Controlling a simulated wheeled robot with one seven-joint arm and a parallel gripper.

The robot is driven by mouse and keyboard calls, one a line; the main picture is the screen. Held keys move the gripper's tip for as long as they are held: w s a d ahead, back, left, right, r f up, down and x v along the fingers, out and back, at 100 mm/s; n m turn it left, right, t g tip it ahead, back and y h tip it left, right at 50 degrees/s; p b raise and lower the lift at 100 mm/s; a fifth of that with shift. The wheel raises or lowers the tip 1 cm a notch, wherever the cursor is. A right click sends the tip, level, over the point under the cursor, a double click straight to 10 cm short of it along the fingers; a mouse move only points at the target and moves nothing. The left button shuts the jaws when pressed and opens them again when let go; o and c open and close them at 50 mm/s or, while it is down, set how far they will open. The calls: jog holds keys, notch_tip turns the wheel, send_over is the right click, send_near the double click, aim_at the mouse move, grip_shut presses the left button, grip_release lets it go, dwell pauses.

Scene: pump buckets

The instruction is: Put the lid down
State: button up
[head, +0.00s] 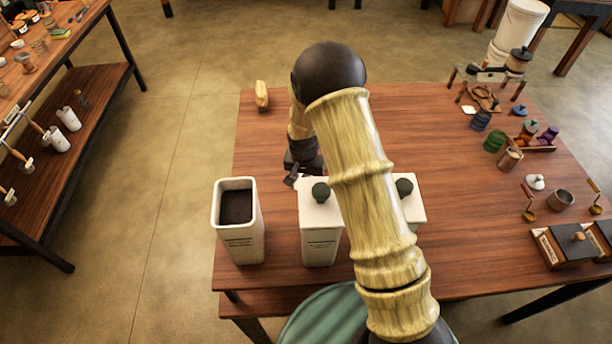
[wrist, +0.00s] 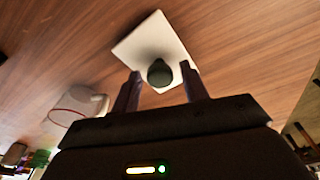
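A white square lid with a dark green knob (wrist: 159,73) shows in the wrist view against the brown wooden tabletop. It appears to lie flat on the table; in the head view I cannot make it out behind my arm. My gripper (wrist: 161,71) is open, with a finger on each side of the knob and a visible gap to it. In the head view my gripper (head: 298,176) is just behind the middle canister. An open white canister (head: 240,240) with dark contents stands at the left. The middle canister (head: 320,245) has a green-knobbed lid.
A third lidded white canister (head: 412,205) is partly hidden by my arm. Several cups and tools crowd the right side. A pale object (wrist: 75,105) stands at left in the wrist view.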

jog(key=shift+r, duration=0.1)
notch_tip(320, 180, up, 12)
jog(key=s, duration=0.1)
jog(key=shift+s+a+b, duration=0.3)
jog(key=shift+s+b, duration=0.05)
dwell(0.3)
dwell(0.6)
